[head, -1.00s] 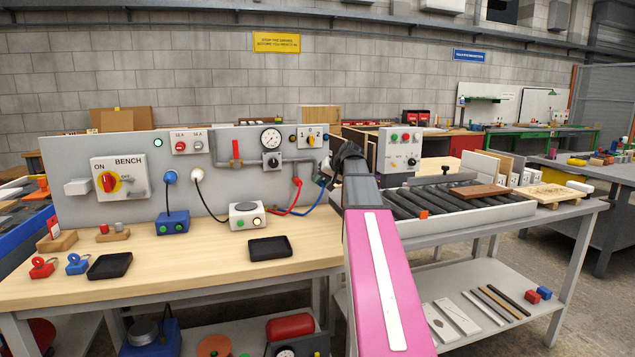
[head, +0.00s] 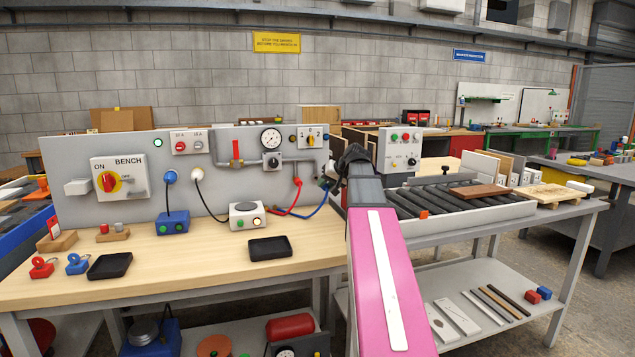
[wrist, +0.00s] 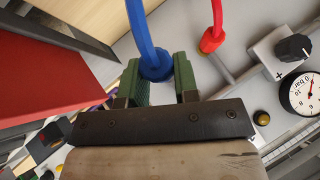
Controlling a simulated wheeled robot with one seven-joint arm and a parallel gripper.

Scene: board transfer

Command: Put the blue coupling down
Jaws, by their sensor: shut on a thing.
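The blue coupling (wrist: 156,68) sits between the green fingertips of my gripper (wrist: 160,76) in the wrist view, and my gripper is shut on it. A blue hose (wrist: 143,32) runs from it toward the top of that view. In the head view my gripper (head: 346,162) is at the right end of the grey panel, and the blue hose (head: 315,207) curves up to it from the bench. My arm hides most of the coupling there. I cannot tell whether the coupling touches anything behind it.
The red coupling (wrist: 211,43) with its hose and the pressure gauge (wrist: 302,93) are beside my gripper. The grey panel (head: 75,165) stands on the wooden bench (head: 200,252). A roller conveyor (head: 440,205) is at right.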

